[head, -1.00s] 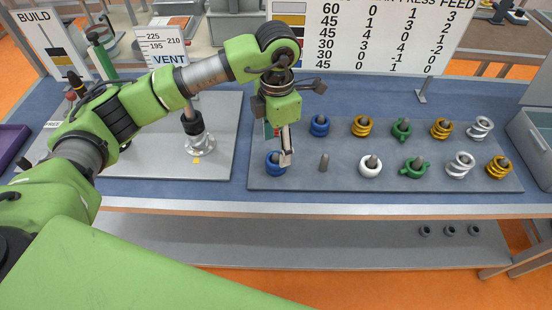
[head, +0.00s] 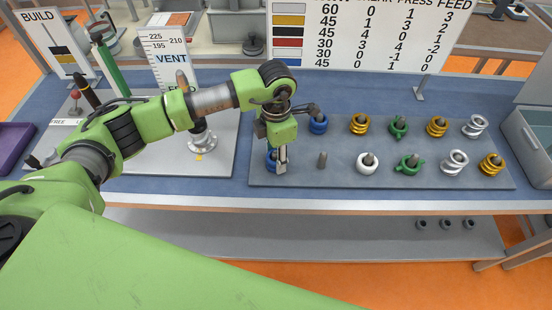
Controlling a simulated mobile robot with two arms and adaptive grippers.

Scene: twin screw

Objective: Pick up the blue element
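One blue ring-like element (head: 271,158) stands at the front left of the grey peg board (head: 300,180), partly hidden by my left gripper. Another blue element (head: 318,125) sits on a peg in the back row, just right of the gripper's body. My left gripper (head: 281,167) points down, its fingers at the right side of the front blue element in this view. I cannot tell whether the fingers touch it or how far apart they are. My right gripper is not in view.
White (head: 367,164), green (head: 409,164), gold (head: 359,124) and silver (head: 455,163) elements fill pegs further right. A lettered board (head: 370,35) stands behind. A grey plate with a metal flange (head: 201,143) lies left.

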